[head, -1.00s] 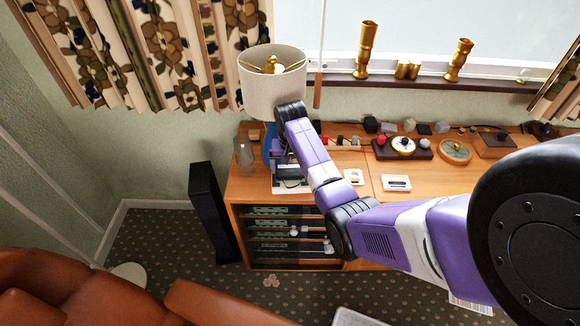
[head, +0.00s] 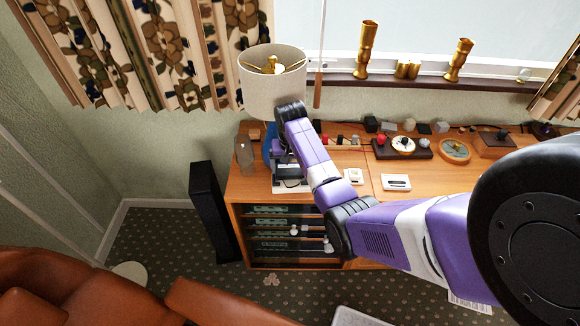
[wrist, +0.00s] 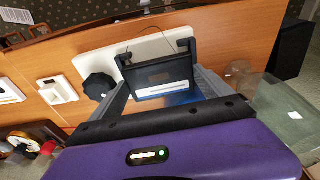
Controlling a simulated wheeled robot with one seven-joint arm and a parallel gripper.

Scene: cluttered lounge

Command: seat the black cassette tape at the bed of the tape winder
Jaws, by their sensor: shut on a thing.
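In the wrist view, the black cassette tape (wrist: 160,76) with a pale label strip lies between the two fingers of my gripper (wrist: 165,97), which is shut on it. The tape winder (wrist: 92,62) has a white base and a black knob (wrist: 98,86) to the left of the tape. The tape is at the winder's dark bed, with thin posts at its far corners. I cannot tell whether it lies flat in the bed or just above it. In the head view, the winder (head: 291,188) is at the desk's left end, partly hidden by my arm.
A lamp (head: 272,85) stands close behind my gripper, and a glass vase (head: 245,157) is at the left. Two pale cassette-like items, one nearer (head: 353,176) and one farther right (head: 396,182), lie on the wooden desk (head: 430,172). Trinkets line the back.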

